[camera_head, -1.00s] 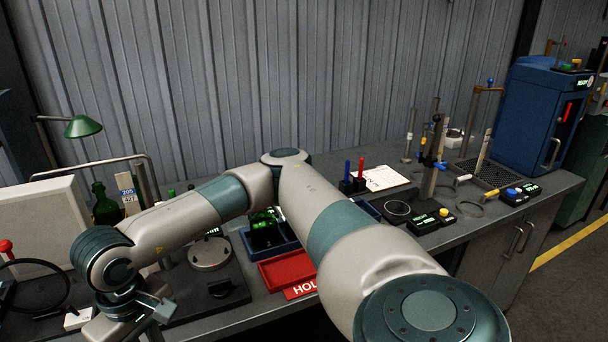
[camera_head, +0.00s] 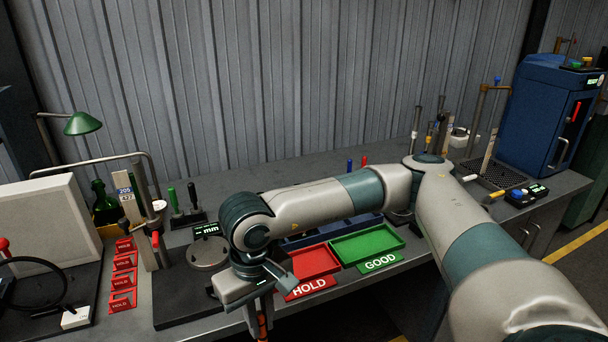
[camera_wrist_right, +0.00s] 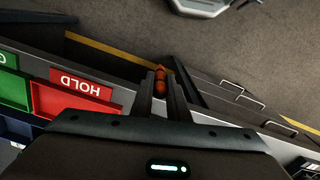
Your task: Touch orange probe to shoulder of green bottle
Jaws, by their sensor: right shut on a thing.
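The green bottle (camera_head: 101,197) stands at the back left of the bench in the head view, partly hidden by the beige box in front of it. My right gripper (camera_head: 258,312) hangs at the bench's front edge, well to the right of the bottle and apart from it. It is shut on the orange probe (camera_head: 263,328), whose lower end runs out of the picture. In the right wrist view the orange probe (camera_wrist_right: 160,75) shows between the fingertips of my right gripper (camera_wrist_right: 161,92), over the floor. My left gripper is not in view.
A red HOLD tray (camera_head: 316,262) and a green GOOD tray (camera_head: 366,244) lie right of my right gripper. Red HOLD frames (camera_head: 123,281), an upright gauge post (camera_head: 146,210) and a curved metal tube (camera_head: 95,160) stand near the bottle. A green lamp (camera_head: 82,124) is behind.

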